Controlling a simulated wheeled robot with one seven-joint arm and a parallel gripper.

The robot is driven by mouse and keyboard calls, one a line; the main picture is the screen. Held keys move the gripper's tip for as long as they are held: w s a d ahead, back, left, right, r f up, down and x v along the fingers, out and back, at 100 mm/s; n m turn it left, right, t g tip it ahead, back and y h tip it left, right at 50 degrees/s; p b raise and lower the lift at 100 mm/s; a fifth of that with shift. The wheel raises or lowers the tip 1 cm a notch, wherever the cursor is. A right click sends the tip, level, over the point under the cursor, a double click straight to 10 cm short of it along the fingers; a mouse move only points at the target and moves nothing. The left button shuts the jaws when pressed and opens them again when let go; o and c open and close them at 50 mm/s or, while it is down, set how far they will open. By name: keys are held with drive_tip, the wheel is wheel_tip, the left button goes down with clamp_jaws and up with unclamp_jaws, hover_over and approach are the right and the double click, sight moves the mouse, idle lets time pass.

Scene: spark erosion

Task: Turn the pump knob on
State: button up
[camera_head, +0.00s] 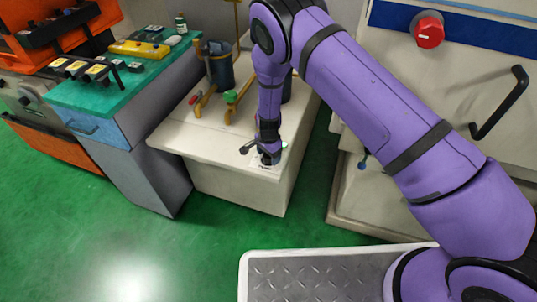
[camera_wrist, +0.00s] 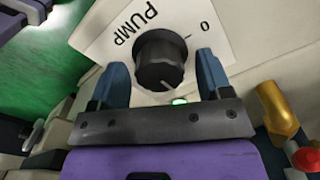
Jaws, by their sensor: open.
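The pump knob (camera_wrist: 160,61) is a black ribbed dial on a white label plate (camera_wrist: 110,35) marked "PUMP" and "0". In the wrist view its pale pointer line is toward the lower part of the dial, away from the "0" mark. A small green light (camera_wrist: 180,101) shows just below the knob. My gripper (camera_wrist: 162,75) is open, with one blue finger on each side of the knob; I cannot tell whether they touch it. In the head view my gripper (camera_head: 268,155) is low over the front of the cream cabinet top (camera_head: 215,145), and hides most of the knob.
Yellow pipes with a red handle (camera_head: 195,99) and a green handle (camera_head: 230,97) stand behind my gripper. A dark cylinder (camera_head: 220,68) stands there too. A teal-topped bench (camera_head: 105,90) is at left. A machine with a red knob (camera_head: 428,32) is at right.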

wheel_tip(320, 180, up, 11)
idle(0.5)
drive_tip(key=shift+f, duration=0.15)
